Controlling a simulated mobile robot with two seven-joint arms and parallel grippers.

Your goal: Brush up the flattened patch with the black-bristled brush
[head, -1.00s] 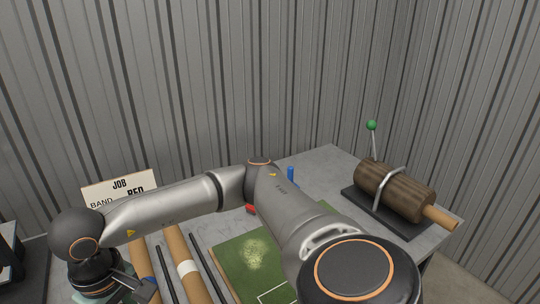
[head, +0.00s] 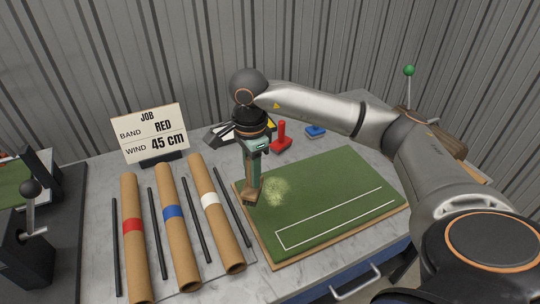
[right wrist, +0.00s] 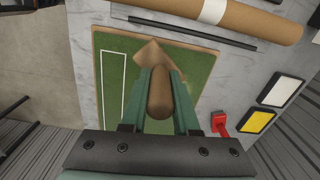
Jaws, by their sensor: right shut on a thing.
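My right gripper (head: 254,150) is shut on a brown wooden brush (head: 250,194), held upright with its head down at the left edge of the green turf (head: 330,205). The flattened patch (head: 277,190), a pale, yellowish round area, lies just right of the brush head. I cannot tell whether the brush touches the turf. In the right wrist view the brush's rounded handle (right wrist: 160,92) sits between the fingers, with its wooden head beyond. The bristles are hidden there, and their colour does not show. My left gripper is out of view.
Cardboard tubes with red (head: 132,226), blue and white bands lie left of the turf, with dark rods between them. Behind stand a job sign (head: 150,135), a red-handled tool (head: 282,137) and a blue one (head: 315,131). White (right wrist: 281,90) and yellow (right wrist: 257,122) pads lie nearby.

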